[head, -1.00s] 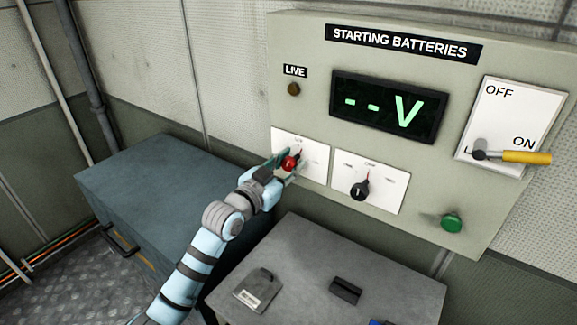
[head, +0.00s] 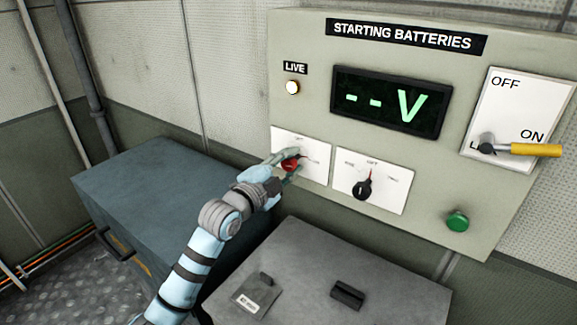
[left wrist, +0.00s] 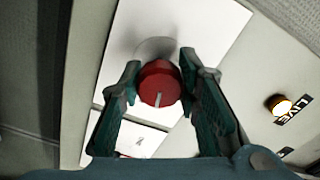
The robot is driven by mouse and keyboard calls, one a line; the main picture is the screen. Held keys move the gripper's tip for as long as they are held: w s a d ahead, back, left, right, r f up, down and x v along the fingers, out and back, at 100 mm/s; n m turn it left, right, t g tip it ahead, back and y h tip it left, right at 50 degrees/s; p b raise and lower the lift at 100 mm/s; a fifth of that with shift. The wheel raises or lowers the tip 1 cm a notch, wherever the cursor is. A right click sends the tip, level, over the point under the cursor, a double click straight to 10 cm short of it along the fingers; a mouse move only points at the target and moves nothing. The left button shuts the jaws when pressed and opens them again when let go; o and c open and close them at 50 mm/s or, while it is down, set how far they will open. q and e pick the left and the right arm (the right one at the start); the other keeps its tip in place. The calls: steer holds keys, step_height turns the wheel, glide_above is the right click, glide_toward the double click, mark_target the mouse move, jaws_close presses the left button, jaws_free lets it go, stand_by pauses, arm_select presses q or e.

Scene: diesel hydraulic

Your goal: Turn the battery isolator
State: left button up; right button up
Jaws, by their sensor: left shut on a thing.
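The panel headed STARTING BATTERIES (head: 310,105) fills the right of the head view. A red knob (head: 290,165) sits on its left white plate (head: 318,160). My left gripper (head: 285,163) is shut on the red knob, with a finger on each side. In the left wrist view the red knob (left wrist: 159,84) stands between the two fingers (left wrist: 160,90), and a pale mark shows on its face. The LIVE lamp (head: 292,87) is lit, and it glows in the left wrist view (left wrist: 282,108) too. The display (head: 390,101) reads "-- V". My right gripper is not in view.
A black selector knob (head: 362,189) is on the plate to the right. A yellow-handled lever (head: 535,149) lies at ON. A green button (head: 457,221) is at lower right. A grey table (head: 300,265) and a blue-grey chest (head: 150,180) stand below the panel.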

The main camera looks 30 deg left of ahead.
arm_select(q)
steer(key=shift+f+m, duration=0.1)
steer(key=shift+m, duration=1.2)
steer(key=o, duration=1.2)
steer(key=s, duration=0.4)
steer(key=s+a, duration=0.1)
steer(key=s, duration=0.7)
steer(key=shift+a, duration=0.3)
